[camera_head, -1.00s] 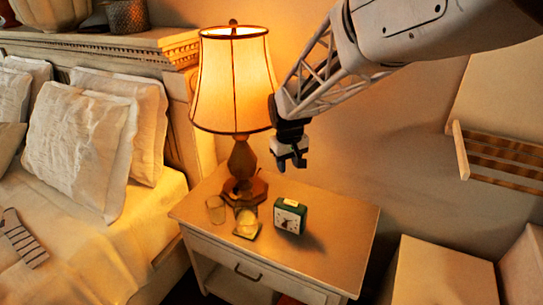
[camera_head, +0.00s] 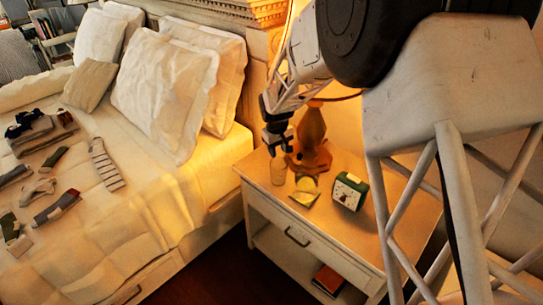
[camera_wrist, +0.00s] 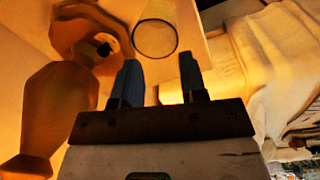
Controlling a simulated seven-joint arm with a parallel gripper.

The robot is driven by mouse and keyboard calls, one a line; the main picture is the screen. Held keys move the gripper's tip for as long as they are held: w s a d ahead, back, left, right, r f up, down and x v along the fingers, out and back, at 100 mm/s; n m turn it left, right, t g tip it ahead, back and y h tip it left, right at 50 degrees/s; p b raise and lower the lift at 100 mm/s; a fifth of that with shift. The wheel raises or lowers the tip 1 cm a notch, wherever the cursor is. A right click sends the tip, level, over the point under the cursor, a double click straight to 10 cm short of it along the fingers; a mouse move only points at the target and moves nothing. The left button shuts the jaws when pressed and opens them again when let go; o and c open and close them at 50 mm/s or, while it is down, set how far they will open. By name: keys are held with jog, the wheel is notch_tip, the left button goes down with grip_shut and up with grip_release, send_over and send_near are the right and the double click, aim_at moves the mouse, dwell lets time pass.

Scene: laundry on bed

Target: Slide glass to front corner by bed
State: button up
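The glass (camera_head: 278,172), a clear tumbler tinted amber by the light, stands upright on the wooden nightstand (camera_head: 350,225) near its bed side, in front of the lamp base. My gripper (camera_head: 277,150) is just above and behind it in the head view, pointing down. In the wrist view my gripper (camera_wrist: 158,72) is open, its two dark fingers apart with nothing between them. The round rim of the glass (camera_wrist: 155,38) shows just beyond the fingertips, nearer the left finger; contact cannot be told. The nightstand's front corner by the bed (camera_head: 243,172) is bare.
The lamp (camera_head: 312,135) stands close behind the glass; its base also shows in the wrist view (camera_wrist: 50,110).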

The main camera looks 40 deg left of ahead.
aim_at(272, 176)
jog(key=f, duration=0.1)
jog(key=a+f, duration=0.2)
jog(key=shift+s+a+f, duration=0.2)
jog(key=shift+s+f, duration=0.05)
jog(key=shift+s, duration=0.05)
jog(key=shift+a+f, duration=0.2)
jog(key=shift+f, duration=0.3)
jog(key=shift+f, duration=0.1)
jog(key=shift+w+d+f, duration=0.1)
jog(key=shift+w+f, duration=0.05)
jog(key=shift+f, duration=1.75)
jog(key=shift+w+f, duration=0.1)
jog(key=shift+f, duration=1.75)
jog(key=shift+c, duration=0.5)
grip_shut()
